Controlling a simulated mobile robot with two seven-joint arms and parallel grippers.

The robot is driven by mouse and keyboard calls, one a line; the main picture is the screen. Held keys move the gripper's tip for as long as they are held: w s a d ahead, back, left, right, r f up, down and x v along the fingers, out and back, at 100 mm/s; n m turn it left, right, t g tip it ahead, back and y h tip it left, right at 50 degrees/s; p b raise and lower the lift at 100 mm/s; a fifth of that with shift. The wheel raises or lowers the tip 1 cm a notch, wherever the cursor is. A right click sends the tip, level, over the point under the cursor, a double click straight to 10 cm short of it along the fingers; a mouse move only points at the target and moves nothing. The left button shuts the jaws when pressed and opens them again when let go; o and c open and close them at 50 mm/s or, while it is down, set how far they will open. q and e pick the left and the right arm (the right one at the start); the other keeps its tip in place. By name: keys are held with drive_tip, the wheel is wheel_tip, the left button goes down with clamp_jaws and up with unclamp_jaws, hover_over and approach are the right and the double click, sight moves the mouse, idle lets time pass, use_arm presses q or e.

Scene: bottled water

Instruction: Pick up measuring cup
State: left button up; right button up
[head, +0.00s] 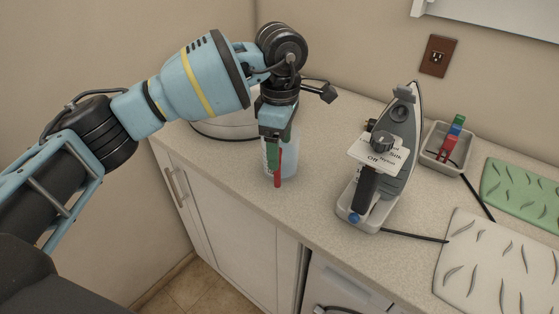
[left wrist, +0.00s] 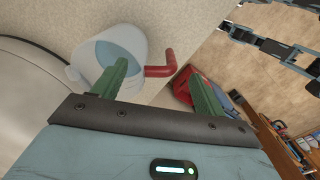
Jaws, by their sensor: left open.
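The measuring cup (head: 290,162) is a translucent bluish cup with a red handle (head: 278,170). It stands on the beige counter near its front edge, partly hidden behind my gripper in the head view. My left gripper (head: 273,150) points down at the cup's handle side, its green fingers open. In the left wrist view the cup (left wrist: 125,45) shows at the upper left, and its bent red handle (left wrist: 165,66) appears between the two spread green fingertips (left wrist: 158,70). I cannot tell whether either finger touches the handle. My right gripper is not seen.
A grey iron-shaped object (head: 402,125) with a white card stands right of the cup. Further right are a small grey tray (head: 432,155), a green board (head: 520,190) and a white board (head: 495,265). A round pale object (head: 225,130) sits behind my left arm.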

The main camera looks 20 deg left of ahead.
use_arm(q)
drive_tip(key=shift+f, duration=1.7)
drive_tip(key=c, duration=1.4)
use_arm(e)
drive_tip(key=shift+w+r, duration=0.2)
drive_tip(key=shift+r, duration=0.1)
use_arm(q)
drive_tip(key=shift+r, duration=0.25)
drive_tip(key=shift+r, duration=1.45)
drive_tip(key=s+d+r, duration=0.1)
drive_tip(key=s+d, duration=0.1)
drive_tip(key=s, duration=0.5)
drive_tip(key=s+d, duration=0.3)
drive_tip(key=s, duration=0.5)
drive_tip(key=shift+r+b, duration=0.3)
drive_tip(key=shift+r, duration=0.05)
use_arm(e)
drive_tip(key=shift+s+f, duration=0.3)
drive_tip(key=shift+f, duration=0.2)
use_arm(q)
drive_tip(key=shift+d, duration=0.1)
drive_tip(key=shift+s+f, duration=0.1)
drive_tip(key=shift+s, duration=0.05)
